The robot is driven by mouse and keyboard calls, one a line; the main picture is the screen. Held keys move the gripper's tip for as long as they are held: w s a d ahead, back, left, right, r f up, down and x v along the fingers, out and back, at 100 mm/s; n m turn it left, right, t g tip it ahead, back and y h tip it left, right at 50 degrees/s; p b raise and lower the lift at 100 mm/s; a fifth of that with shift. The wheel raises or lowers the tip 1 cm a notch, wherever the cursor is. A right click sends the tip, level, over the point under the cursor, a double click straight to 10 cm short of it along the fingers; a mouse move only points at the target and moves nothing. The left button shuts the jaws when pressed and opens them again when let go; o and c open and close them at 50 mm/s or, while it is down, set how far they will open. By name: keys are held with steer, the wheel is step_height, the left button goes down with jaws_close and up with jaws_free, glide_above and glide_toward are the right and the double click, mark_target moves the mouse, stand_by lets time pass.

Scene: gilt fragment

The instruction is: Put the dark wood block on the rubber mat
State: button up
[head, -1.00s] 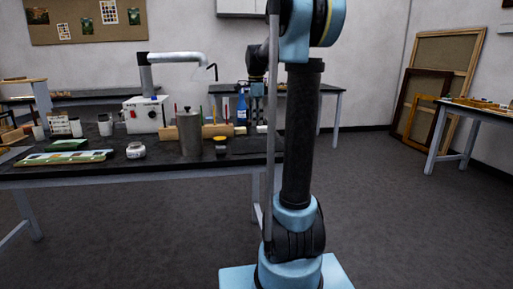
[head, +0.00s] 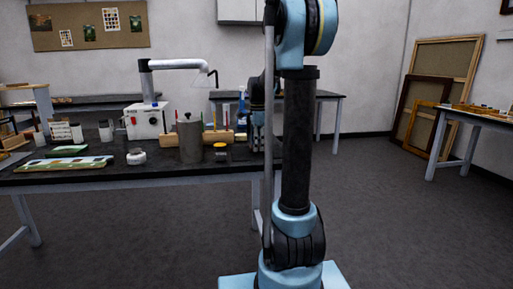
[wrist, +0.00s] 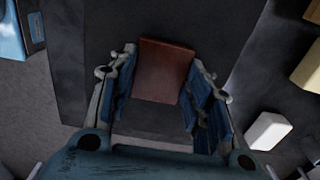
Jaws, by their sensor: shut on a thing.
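The dark wood block (wrist: 165,66), a flat reddish-brown piece, sits between the two blue-padded fingers of my gripper (wrist: 161,84) in the wrist view. My gripper is shut on it. In the head view my gripper (head: 257,132) is partly behind my arm, low over the right end of the black table; the block cannot be made out there. A dark flat surface (wrist: 150,122) lies below the block in the wrist view. I cannot tell whether it is the rubber mat or the tabletop, nor whether the block touches it.
The black worktable (head: 105,172) carries a grey canister (head: 189,142), a white jar (head: 136,157), a wooden rack (head: 222,136) and a white box (head: 146,121) with an extraction arm. A blue bottle (head: 241,107) stands close to my gripper. A white block (wrist: 268,131) lies right of it.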

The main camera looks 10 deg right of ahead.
steer(key=shift+f, duration=0.4)
steer(key=o, duration=1)
steer(key=shift+o, duration=0.2)
